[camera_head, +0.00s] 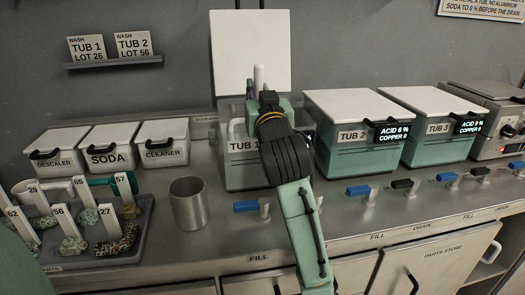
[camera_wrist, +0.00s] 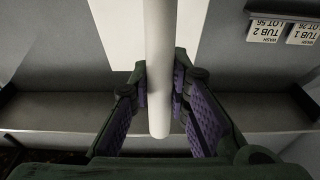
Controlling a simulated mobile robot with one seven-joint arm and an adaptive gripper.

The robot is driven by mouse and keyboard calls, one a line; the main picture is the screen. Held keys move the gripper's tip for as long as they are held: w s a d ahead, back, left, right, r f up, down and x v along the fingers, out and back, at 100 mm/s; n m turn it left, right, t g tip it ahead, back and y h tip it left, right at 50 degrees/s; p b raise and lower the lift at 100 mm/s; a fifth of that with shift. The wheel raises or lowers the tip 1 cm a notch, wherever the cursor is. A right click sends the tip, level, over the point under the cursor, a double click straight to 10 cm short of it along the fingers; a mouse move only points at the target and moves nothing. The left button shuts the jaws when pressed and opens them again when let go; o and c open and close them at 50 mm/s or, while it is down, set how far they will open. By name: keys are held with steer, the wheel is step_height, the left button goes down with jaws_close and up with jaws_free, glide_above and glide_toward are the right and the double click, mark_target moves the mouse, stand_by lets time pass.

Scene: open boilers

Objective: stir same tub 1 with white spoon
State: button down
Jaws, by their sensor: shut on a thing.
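Tub 1 (camera_head: 238,170) stands on the counter with its white lid (camera_head: 250,40) raised upright behind it. My gripper (camera_head: 262,95) is over the tub, and my arm covers much of its front and opening. In the wrist view my gripper (camera_wrist: 160,88) is shut on the white spoon (camera_wrist: 160,60), its purple pads on both sides of the round handle. The top of the spoon handle (camera_head: 259,76) sticks up above my gripper in the head view. The spoon's lower end is hidden, so I cannot tell how deep it reaches.
Closed tub 2 (camera_head: 342,158) and tub 3 (camera_head: 430,150) stand to the right. Descaler, soda (camera_head: 107,155) and cleaner boxes stand left. A metal cup (camera_head: 188,205) and a tray (camera_head: 90,262) of tagged pieces are front left. Coloured valves (camera_head: 245,206) line the counter front.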

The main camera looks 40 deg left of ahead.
mark_target(260, 74)
steer(key=shift+r+p, duration=1.7)
steer(key=shift+r, duration=4.9)
steer(key=shift+r, duration=1.95)
steer(key=shift+f, duration=0.1)
